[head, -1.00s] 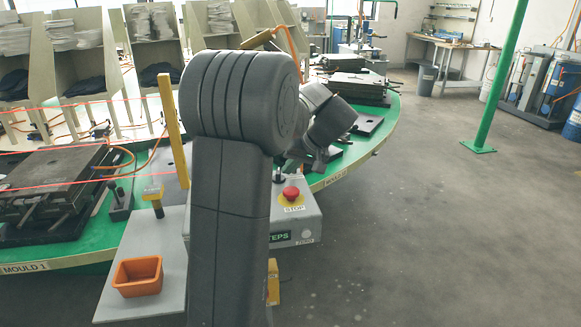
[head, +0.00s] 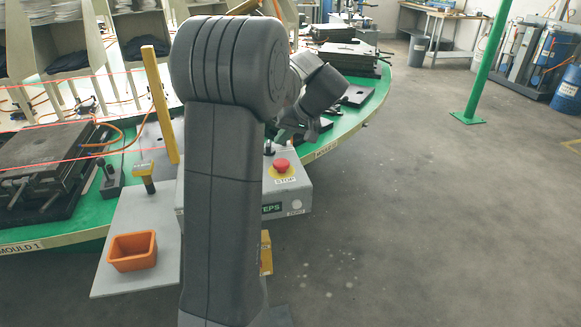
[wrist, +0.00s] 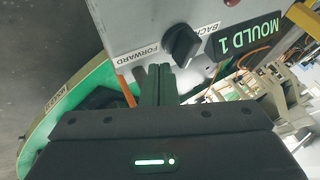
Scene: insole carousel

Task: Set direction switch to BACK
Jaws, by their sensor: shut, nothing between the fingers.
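The direction switch (wrist: 183,45) is a black rotary knob on a grey control box (wrist: 120,32) in the wrist view. The label FORWARD (wrist: 147,55) is on its left and BACK (wrist: 209,29) on its right. The knob's exact pointing direction is hard to tell. My gripper (wrist: 160,70) is shut and empty, its fingertips on the FORWARD side of the knob, very close to it; I cannot tell whether they touch. In the head view the box (head: 293,199) is partly hidden behind my arm.
A red STOP button (head: 282,166) stands on the box top. A MOULD 1 display (wrist: 247,32) is beside the switch. An orange bin (head: 132,252) and a yellow post (head: 160,105) stand left of my arm. Open floor lies to the right.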

